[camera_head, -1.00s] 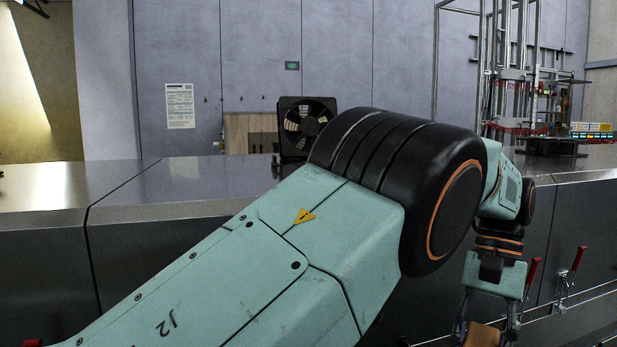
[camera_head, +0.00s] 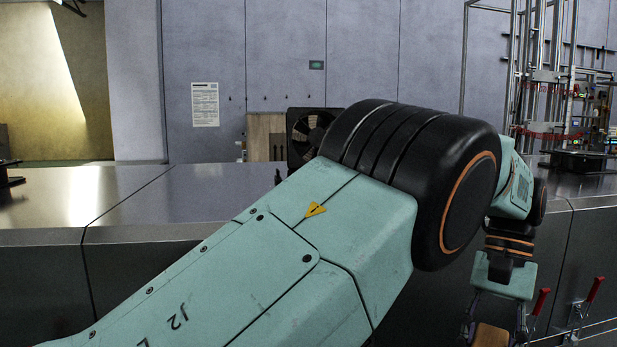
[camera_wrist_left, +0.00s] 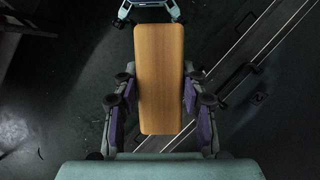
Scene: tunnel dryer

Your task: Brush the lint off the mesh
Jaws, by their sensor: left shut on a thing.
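My left gripper (camera_head: 491,330) hangs at the lower right of the head view, below the wrist of my left arm. It is shut on a wooden block (camera_head: 490,335), which looks like the back of a brush. In the left wrist view the brush (camera_wrist_left: 159,80) is a long light-brown board between the two purple-padded fingers of the gripper (camera_wrist_left: 159,105). Its bristles, if any, are hidden beneath. I do not make out the mesh or any lint in either view. My right gripper is not in view.
A long steel dryer housing (camera_head: 130,195) runs across the scene behind my arm. A black fan (camera_head: 305,135) stands on it, partly hidden by my arm. Red-handled clamps (camera_head: 594,291) sit on its front at right. A metal frame rack (camera_head: 545,75) stands at the back right.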

